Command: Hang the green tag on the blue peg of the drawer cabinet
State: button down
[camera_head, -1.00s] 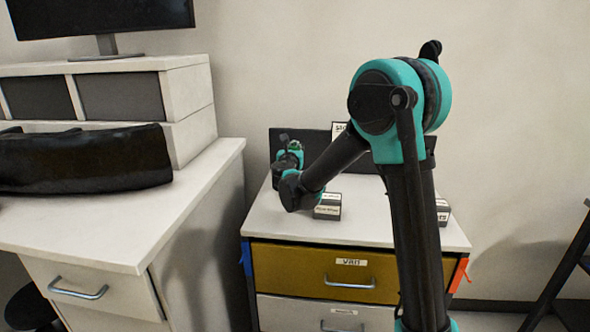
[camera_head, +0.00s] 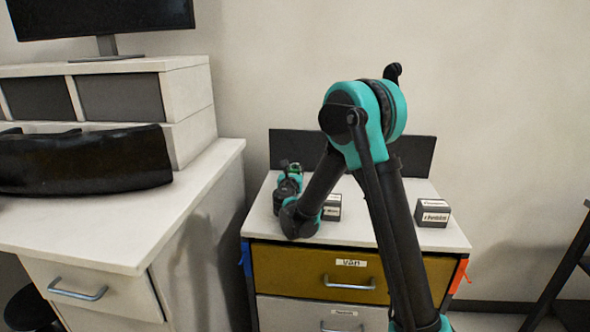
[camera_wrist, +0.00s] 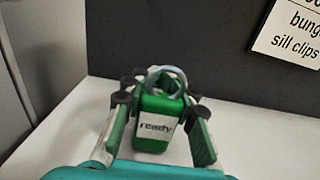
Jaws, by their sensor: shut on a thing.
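The green tag (camera_wrist: 152,138) with a white label reading "ready" and a metal ring at its top is between the fingers of my gripper (camera_wrist: 158,100) in the wrist view. My gripper is shut on it. In the head view my gripper (camera_head: 290,170) is above the back left part of the drawer cabinet (camera_head: 350,235); the tag is barely visible there as a small green patch. The blue peg (camera_head: 246,258) is on the cabinet's left side, near the top drawer, to the left of and below my gripper and apart from it.
An orange peg (camera_head: 459,275) is on the cabinet's right side. Small grey labelled boxes (camera_head: 432,213) stand on top, one partly behind my arm. A dark panel (camera_head: 408,155) rises at the back. A white desk (camera_head: 110,225) stands close on the left, with a narrow gap between.

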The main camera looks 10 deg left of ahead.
jog(key=shift+f, duration=0.1)
jog(key=c, duration=1.2)
grip_release()
